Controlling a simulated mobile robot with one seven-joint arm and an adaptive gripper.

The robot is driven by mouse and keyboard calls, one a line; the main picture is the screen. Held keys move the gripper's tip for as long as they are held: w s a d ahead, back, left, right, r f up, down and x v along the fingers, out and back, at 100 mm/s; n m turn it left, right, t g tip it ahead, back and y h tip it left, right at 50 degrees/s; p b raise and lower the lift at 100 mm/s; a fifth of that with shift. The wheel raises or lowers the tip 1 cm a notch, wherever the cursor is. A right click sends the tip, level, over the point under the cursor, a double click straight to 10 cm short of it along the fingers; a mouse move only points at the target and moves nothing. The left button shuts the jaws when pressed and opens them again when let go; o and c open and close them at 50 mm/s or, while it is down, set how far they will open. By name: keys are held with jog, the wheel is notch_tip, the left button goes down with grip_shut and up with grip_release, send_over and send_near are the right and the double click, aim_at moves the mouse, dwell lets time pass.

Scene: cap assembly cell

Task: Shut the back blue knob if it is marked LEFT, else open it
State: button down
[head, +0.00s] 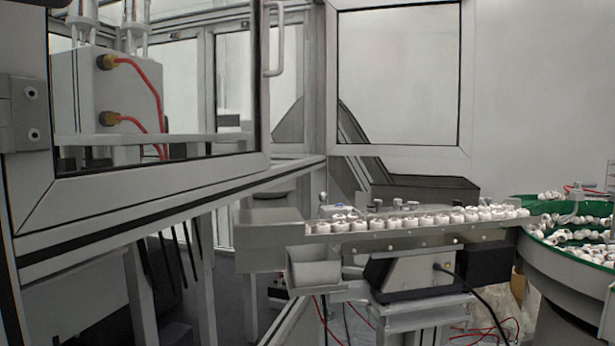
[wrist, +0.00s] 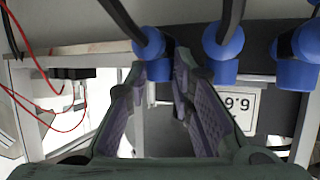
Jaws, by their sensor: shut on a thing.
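In the wrist view, several blue knobs with dark hoses sit in a row below a pale panel edge. My gripper (wrist: 158,72) is shut on the leftmost blue knob (wrist: 153,45), one finger on each side of it. The middle blue knob (wrist: 223,62) is just right of the right finger, and another blue knob (wrist: 297,60) is at the right edge. I cannot tell which knob is the back one. No LEFT mark is readable. The head view shows neither the knobs nor my gripper.
A white label (wrist: 240,105) with inverted characters is below the knobs. Red wires (wrist: 45,100) hang at the left. In the head view, a feeder track (head: 410,243) carries white caps beside a green-rimmed bowl (head: 522,210). A framed glass door (head: 140,190) stands at the left.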

jog(key=shift+s+r+m+t+h, duration=0.2)
jog(key=shift+r+m+t+h, duration=0.3)
jog(key=shift+m+t+h, duration=0.4)
jog(key=c, duration=1.8)
grip_release()
jog(key=o, duration=0.4)
jog(key=shift+f, duration=0.15)
jog(key=shift+a, duration=0.1)
jog(key=shift+f, duration=0.1)
jog(key=shift+s, duration=0.1)
jog(key=v, duration=0.8)
jog(key=shift+d, duration=0.25)
